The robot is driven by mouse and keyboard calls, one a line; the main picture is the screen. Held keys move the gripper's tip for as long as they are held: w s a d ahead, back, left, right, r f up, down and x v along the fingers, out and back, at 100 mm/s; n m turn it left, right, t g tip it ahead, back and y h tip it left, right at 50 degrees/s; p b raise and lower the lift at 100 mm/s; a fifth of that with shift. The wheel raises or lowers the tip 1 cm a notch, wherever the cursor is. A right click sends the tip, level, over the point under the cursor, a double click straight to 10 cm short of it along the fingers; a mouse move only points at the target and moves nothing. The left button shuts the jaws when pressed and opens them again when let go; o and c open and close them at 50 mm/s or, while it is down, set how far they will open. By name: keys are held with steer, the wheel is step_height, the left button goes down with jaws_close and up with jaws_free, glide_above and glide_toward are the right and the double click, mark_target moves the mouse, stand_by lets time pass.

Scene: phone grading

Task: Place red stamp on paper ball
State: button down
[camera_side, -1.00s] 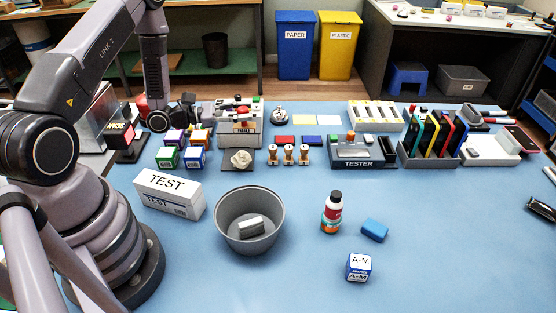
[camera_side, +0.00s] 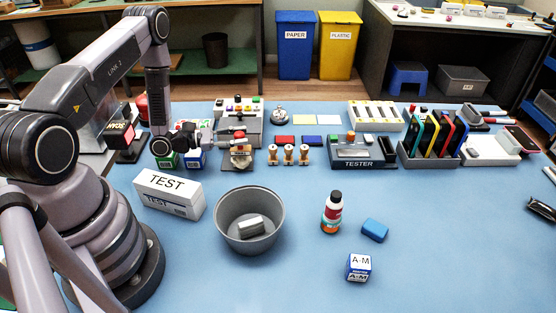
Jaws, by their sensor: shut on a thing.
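The paper ball (camera_side: 242,164) is a crumpled beige lump on a small dark base, left of the row of stamps. My gripper (camera_side: 237,141) is shut on the red stamp (camera_side: 239,149), a small piece with red and tan showing. The gripper reaches in from the left, with the stamp directly over the ball. The stamp and fingers cover the ball's upper part. I cannot tell whether the stamp touches the ball.
Green and blue boxes (camera_side: 195,158) are under my wrist.

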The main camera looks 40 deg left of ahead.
steer(key=c, duration=0.8)
jaws_free()
